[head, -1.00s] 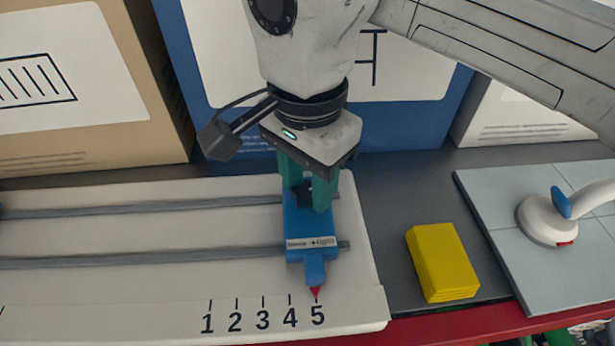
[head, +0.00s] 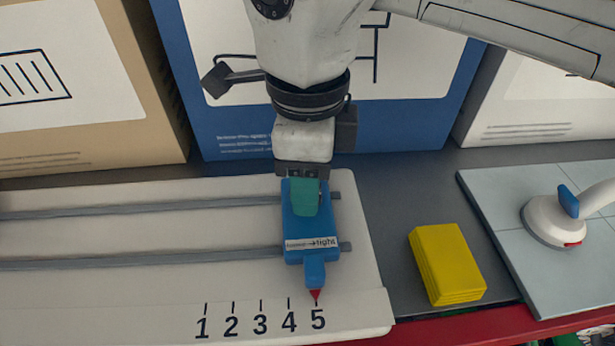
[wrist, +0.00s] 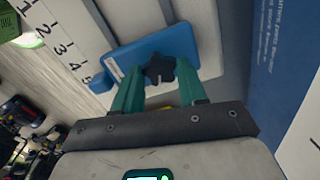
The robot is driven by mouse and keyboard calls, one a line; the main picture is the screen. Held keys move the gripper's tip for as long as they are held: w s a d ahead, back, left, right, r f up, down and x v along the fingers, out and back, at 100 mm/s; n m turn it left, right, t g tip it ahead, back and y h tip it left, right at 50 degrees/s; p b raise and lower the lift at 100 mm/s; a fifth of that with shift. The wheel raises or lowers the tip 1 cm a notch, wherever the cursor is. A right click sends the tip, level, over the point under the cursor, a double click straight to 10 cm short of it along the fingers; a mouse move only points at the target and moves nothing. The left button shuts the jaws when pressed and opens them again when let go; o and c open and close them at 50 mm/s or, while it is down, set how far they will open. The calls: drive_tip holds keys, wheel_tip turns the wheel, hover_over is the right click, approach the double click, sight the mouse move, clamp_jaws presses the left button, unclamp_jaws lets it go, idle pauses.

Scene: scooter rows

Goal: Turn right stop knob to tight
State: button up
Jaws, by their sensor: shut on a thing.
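The right stop is a blue block (head: 297,225) on two grey rails, with its red pointer (head: 315,294) at the 5 mark. It bears a label (head: 312,244) with an arrow and the word "tight". The stop knob (wrist: 158,68) is dark and star-shaped, and shows on top of the blue block (wrist: 130,55) in the wrist view. My gripper (wrist: 157,78) is shut on the knob, with one green finger on each side. In the head view my gripper (head: 306,200) hides the knob.
The white board (head: 120,287) carries the rails (head: 120,260) and a scale from 1 to 5. A yellow block (head: 446,264) lies right of it, beside a grey tiled board (head: 500,220) with a white-and-blue handled tool (head: 553,220). Boxes stand behind, including a blue one (head: 400,128).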

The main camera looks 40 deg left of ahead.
drive_tip(key=m, duration=0.3)
drive_tip(key=shift+m+b, duration=0.3)
drive_tip(key=shift+m, duration=0.1)
drive_tip(key=shift+m+b, duration=0.3)
drive_tip(key=shift+m, duration=1.6)
drive_tip(key=o, duration=1.1)
drive_tip(key=shift+c, duration=0.2)
wheel_tip(320, 180, up, 11)
